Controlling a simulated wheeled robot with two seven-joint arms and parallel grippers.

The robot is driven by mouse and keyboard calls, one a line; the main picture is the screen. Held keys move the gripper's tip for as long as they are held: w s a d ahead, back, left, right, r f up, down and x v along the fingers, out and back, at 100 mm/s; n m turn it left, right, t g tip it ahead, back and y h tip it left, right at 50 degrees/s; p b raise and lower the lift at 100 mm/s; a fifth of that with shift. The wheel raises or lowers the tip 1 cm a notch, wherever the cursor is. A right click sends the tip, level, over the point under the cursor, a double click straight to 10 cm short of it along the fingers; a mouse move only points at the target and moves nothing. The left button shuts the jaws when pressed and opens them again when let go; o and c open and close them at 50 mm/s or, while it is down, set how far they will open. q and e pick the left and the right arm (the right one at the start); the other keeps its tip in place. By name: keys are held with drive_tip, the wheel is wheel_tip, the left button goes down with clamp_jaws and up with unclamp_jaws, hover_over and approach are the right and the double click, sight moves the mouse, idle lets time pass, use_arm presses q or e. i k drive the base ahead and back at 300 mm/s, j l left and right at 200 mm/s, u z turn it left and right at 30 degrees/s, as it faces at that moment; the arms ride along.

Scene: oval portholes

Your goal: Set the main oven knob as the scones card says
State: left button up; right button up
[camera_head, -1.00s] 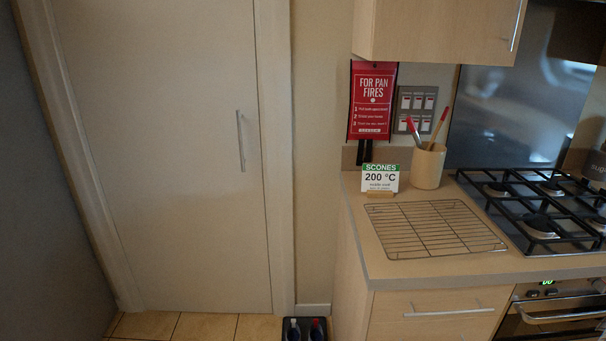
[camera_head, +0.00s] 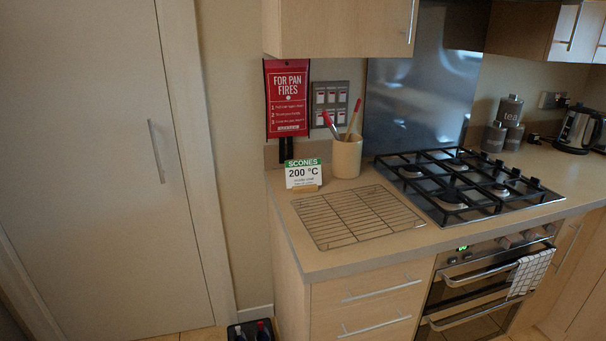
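The scones card (camera_head: 303,174) stands at the back left of the counter, with a green header and "200 °C" in large print; the smaller line below is too small to read. The oven (camera_head: 476,286) is built in below the hob, with a small green display (camera_head: 463,248) at the top left of its panel. A few knobs (camera_head: 508,241) sit to the right of the display; their markings and settings are too small to read. Neither of my grippers is in view.
A wire rack (camera_head: 357,215) lies on the counter (camera_head: 310,262) left of the gas hob (camera_head: 462,187). A checked towel (camera_head: 530,271) hangs on the oven handle. A kettle (camera_head: 577,130) stands far right.

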sight(552, 229)
drive_tip(key=z, duration=1.45)
drive_tip(key=i+l+u, duration=0.2)
drive_tip(key=i+l, duration=0.45)
drive_tip(key=i+l+u, duration=0.15)
drive_tip(key=i+l, duration=0.4)
drive_tip(key=l, duration=0.2)
